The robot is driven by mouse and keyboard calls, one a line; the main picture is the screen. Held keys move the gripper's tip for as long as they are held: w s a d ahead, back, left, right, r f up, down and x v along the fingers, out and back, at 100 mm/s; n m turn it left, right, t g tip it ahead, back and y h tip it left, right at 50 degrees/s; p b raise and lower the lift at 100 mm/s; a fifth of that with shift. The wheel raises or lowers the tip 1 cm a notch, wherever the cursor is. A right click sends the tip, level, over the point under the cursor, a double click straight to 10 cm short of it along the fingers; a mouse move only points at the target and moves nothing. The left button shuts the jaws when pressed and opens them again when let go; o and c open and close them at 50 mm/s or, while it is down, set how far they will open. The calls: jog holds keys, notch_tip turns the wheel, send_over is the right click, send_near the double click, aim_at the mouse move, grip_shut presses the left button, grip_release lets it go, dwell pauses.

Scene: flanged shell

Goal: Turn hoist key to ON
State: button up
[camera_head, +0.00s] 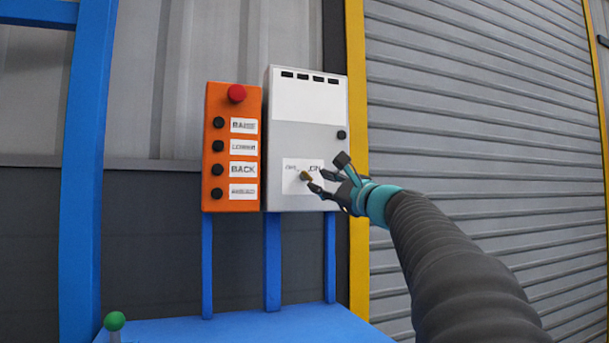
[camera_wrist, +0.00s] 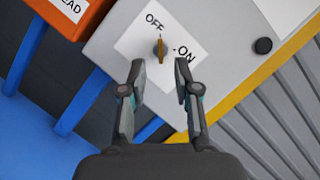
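The brass hoist key (camera_head: 306,176) sits in a white label plate low on the grey control box (camera_head: 300,142). In the wrist view the key (camera_wrist: 160,49) stands upright in the picture, its upper end towards the OFF lettering (camera_wrist: 154,21). The ON lettering (camera_wrist: 184,54) is to its right. My gripper (camera_head: 318,181) is close to the plate, coming from the right. In the wrist view my gripper (camera_wrist: 160,72) is open, with one finger on each side of the key's line. A gap shows between each fingertip and the key.
An orange button box (camera_head: 233,196) with a red stop button (camera_head: 237,93) stands left of the grey box. A black knob (camera_head: 341,135) is above right of the key. A yellow post (camera_head: 357,230) and a ribbed shutter (camera_head: 480,120) are to the right.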

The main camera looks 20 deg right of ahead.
aim_at(311, 177)
jog(key=shift+p+x, duration=0.45)
jog(key=shift+x, duration=2.05)
grip_shut()
